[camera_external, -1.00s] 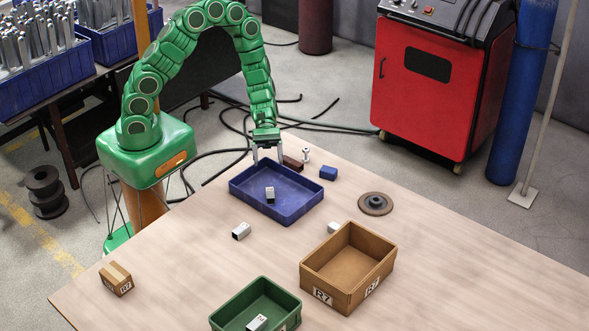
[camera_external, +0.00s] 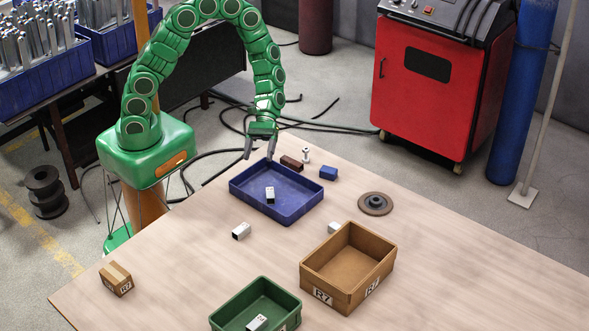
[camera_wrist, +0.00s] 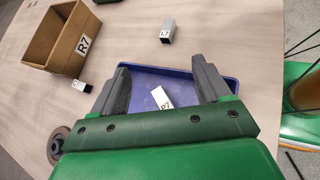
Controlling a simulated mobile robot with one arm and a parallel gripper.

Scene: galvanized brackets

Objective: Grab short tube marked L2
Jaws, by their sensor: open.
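A short white square tube (camera_external: 241,231) lies on the table left of the blue tray's near corner. In the wrist view the same tube (camera_wrist: 168,32) has a mark that looks like L7 or L2; I cannot tell which. Another white tube (camera_external: 270,194) is in the blue tray (camera_external: 297,217); its mark in the wrist view (camera_wrist: 161,97) looks like P7 or R7. A third tube (camera_external: 333,227) lies beside the brown bin, its mark unclear. A fourth (camera_external: 257,322) is in the green bin. My gripper (camera_external: 258,158) is open and empty above the blue tray's far edge.
The brown bin (camera_external: 373,280) marked R7 and the green bin (camera_external: 233,302) stand at the front. A dark disc (camera_external: 375,203), a blue block (camera_external: 328,173), a brown block (camera_external: 291,163) and a small carton (camera_external: 116,279) also sit there. The table's left middle is mostly clear.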

